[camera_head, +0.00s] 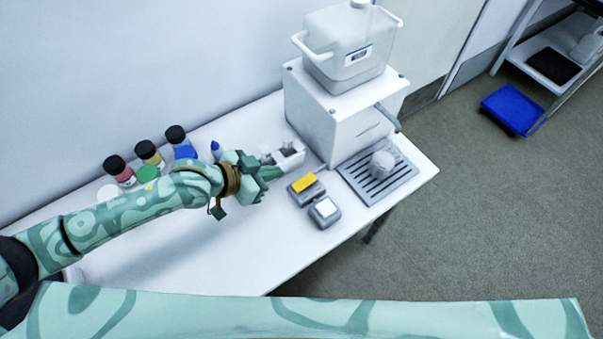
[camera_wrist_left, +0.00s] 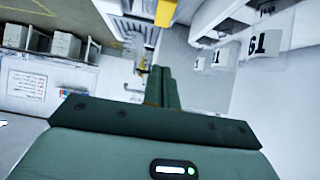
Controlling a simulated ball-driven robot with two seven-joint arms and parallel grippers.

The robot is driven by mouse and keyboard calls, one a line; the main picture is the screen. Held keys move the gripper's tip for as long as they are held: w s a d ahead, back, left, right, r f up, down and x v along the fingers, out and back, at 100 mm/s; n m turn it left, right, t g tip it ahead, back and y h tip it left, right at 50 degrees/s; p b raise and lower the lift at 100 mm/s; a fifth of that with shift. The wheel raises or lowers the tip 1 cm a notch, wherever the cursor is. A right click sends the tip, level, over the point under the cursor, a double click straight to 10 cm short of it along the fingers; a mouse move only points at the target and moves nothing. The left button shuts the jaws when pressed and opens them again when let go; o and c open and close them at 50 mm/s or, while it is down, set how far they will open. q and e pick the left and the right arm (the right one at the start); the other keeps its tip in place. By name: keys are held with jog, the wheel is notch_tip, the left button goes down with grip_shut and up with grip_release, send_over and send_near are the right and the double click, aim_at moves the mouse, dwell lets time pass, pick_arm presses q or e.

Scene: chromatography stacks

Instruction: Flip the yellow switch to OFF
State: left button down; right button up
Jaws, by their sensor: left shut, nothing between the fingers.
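The yellow switch (camera_head: 304,183) is a grey box with a yellow rocker on top, on the white table in front of the white dispenser. Its ON or OFF position is too small to read. My left gripper (camera_head: 274,172) is just left of the switch, apart from it in the picture, shut and empty. In the left wrist view the shut green fingers (camera_wrist_left: 162,88) point away from the camera. A yellow piece (camera_wrist_left: 165,12) shows at that view's top edge; I cannot tell whether it is the switch. My right gripper is out of view.
A similar box with a white rocker (camera_head: 326,207) sits beside the yellow one. A white dispenser (camera_head: 335,125) with a clear tank stands behind, and a slatted drip tray (camera_head: 403,186) lies to the right. Several capped bottles (camera_head: 119,170) stand at the left. The front table area is clear.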

pick_arm(q)
jog(key=b, duration=0.3)
send_near(312, 175)
jog(key=w+d, duration=0.2)
jog(key=d, duration=0.1)
jog(key=shift+w+d+r, duration=0.15)
jog(key=shift+r, duration=0.05)
jog(key=f, duration=0.1)
jog(key=f+b, duration=0.1)
jog(key=shift+w+d+f, duration=0.2)
jog(key=shift+d+f, duration=0.05)
jog(key=shift+w+d+f, duration=0.1)
jog(key=shift+f, duration=0.55)
jog(key=shift+w+d+r+p, duration=0.1)
jog(key=shift+p, duration=0.3)
jog(key=shift+f, duration=0.25)
